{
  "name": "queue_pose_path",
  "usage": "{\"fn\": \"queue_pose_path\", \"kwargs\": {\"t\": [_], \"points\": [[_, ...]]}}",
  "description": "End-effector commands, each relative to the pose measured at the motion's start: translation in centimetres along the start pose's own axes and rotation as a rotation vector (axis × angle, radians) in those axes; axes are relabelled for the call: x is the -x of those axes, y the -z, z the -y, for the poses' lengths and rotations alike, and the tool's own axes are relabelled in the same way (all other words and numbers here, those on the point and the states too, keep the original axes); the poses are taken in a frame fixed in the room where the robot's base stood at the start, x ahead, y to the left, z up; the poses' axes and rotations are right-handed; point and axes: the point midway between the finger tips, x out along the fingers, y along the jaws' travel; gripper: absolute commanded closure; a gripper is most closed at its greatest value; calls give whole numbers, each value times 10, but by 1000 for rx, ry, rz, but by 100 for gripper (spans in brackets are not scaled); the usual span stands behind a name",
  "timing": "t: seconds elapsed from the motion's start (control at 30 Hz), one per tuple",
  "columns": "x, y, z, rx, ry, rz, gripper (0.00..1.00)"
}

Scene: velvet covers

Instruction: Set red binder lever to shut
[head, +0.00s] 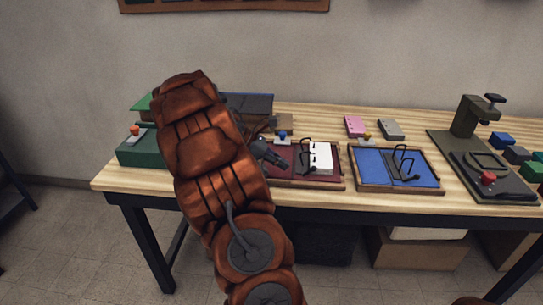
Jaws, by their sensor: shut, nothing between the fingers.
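The red binder (322,179) lies open near the front edge of the table, left of the blue binder. A block of white paper (321,158) sits on its right part. Thin dark rings or a lever (304,155) stand at the paper's left side; which position the lever is in cannot be told. My gripper (277,160) is shut and empty over the left part of the red binder, left of that metalwork. Whether it touches anything cannot be told. My arm hides the binder's left end.
An open blue binder (372,164) with raised black metalwork lies to the right. Pink (354,126) and grey (390,129) blocks lie behind it. A dark press (470,118) stands at the right. A green box (140,151) is at the left, partly behind my arm.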

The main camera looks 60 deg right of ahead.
Motion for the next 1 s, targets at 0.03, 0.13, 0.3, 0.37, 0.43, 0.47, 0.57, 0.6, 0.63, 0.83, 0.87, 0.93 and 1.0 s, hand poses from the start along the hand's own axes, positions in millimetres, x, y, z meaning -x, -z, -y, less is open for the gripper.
{"fn": "queue_pose_path", "kwargs": {"t": [0.03,0.13,0.3,0.37,0.43,0.47,0.57,0.6,0.63,0.83,0.87,0.93,1.0], "points": [[-10,-1,1,1,3,0,100],[-27,-1,1,-1,4,0,100],[-45,-15,0,-3,-1,-2,100],[-50,-20,0,-3,1,-1,100],[-54,-24,0,-2,1,0,100],[-55,-25,0,-2,0,0,100],[-58,-28,0,-1,0,0,100],[-59,-28,0,-1,0,0,100],[-59,-28,0,-1,0,-1,100],[-59,-28,0,-1,-1,-1,100],[-59,-28,0,-1,-1,-1,100],[-59,-28,0,-1,-2,-2,100],[-59,-30,0,-2,-2,-9,100]]}}
